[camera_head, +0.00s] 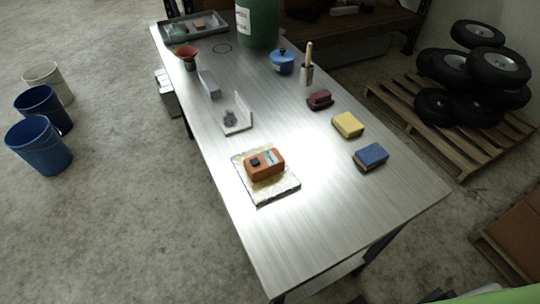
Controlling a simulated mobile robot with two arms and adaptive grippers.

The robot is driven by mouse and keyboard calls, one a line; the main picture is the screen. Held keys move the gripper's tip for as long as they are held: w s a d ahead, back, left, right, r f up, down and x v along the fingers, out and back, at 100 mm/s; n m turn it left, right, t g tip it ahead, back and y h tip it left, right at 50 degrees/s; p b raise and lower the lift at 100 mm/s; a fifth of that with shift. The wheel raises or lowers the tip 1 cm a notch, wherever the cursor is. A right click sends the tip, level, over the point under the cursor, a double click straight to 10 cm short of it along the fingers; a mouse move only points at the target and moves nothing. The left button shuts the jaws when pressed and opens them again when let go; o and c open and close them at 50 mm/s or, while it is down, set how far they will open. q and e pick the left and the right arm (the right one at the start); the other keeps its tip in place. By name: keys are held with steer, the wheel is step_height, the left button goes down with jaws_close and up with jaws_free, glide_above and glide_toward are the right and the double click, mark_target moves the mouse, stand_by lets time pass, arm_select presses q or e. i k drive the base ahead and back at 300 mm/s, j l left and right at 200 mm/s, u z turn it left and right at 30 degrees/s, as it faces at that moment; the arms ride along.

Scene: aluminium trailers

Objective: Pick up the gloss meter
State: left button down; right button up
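An orange box-shaped device with a dark button and a small display, which looks like the gloss meter (265,165), lies on a square, foil-like silvery-gold pad (277,196). The pad is on the near left part of the long metal table (310,235). Neither of my grippers shows in the head view.
Blue (371,156), yellow (348,125) and dark red (320,99) blocks line the table's right side. An angled metal bracket (240,113), a grey bar (209,84), a blue pot (283,61) and a green cylinder (258,24) stand farther back. The table's near end is clear.

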mark_target(272, 163)
steer(key=k+j, duration=0.1)
steer(key=j, duration=1.2)
steer(key=k+j, duration=0.15)
steer(key=j, duration=0.5)
